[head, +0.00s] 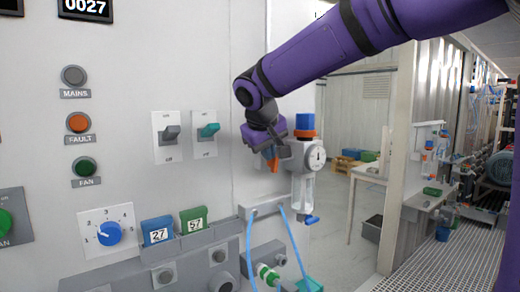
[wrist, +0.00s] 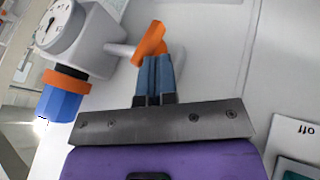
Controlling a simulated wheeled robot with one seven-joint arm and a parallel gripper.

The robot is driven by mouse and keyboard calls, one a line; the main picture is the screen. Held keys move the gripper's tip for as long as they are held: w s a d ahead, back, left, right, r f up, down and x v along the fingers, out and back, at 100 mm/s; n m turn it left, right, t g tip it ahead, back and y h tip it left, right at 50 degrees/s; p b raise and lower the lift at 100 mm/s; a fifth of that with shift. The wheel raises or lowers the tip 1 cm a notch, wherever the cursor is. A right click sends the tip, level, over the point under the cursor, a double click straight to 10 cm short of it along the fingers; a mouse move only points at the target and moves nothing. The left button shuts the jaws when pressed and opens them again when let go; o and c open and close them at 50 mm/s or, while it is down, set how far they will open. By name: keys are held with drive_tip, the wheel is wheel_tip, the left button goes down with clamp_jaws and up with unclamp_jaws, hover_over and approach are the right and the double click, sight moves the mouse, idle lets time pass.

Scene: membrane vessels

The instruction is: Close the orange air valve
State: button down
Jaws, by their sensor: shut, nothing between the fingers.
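The orange air valve handle (head: 273,164) sits at the left side of the air regulator (head: 302,155), just under my gripper in the head view. In the wrist view the orange handle (wrist: 150,42) lies tilted across a grey pipe stub (wrist: 120,49) that joins the regulator body. My gripper (wrist: 155,60) is shut, with its two blue-grey fingers together and nothing between them. The fingertips are at the near edge of the handle; I cannot tell whether they touch it. Part of the handle is hidden behind the fingers.
The regulator has a blue cap (head: 305,121), a gauge (head: 316,157) and a clear bowl (head: 302,190). To the left, the panel carries a teal switch (head: 208,130) and a grey switch (head: 171,133). Blue hoses (head: 291,240) hang below. Open floor lies to the right.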

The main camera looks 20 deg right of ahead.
drive_tip(key=shift+w+d+r+g+y, duration=0.2)
drive_tip(key=shift+d+g+y, duration=0.25)
drive_tip(key=shift+y, duration=0.55)
idle(0.4)
drive_tip(key=y, duration=0.1)
drive_tip(key=d+m+g+y, duration=0.1)
drive_tip(key=y, duration=0.1)
drive_tip(key=shift+w+d+r+y, duration=0.2)
drive_tip(key=shift+y, duration=0.1)
drive_tip(key=shift+w+d, duration=0.15)
drive_tip(key=shift+d, duration=0.3)
drive_tip(key=shift+w+d+f+g+y, duration=0.15)
drive_tip(key=shift+d+f+y, duration=0.15)
drive_tip(key=shift+d, duration=0.25)
drive_tip(key=shift+w+d+f+g+y, duration=0.15)
drive_tip(key=shift+d+f+y, duration=0.15)
drive_tip(key=shift+d, duration=0.2)
drive_tip(key=shift+d+f, duration=0.15)
drive_tip(key=shift+f, duration=0.05)
idle(0.3)
drive_tip(key=shift+r+m, duration=0.15)
drive_tip(key=shift+m, duration=0.15)
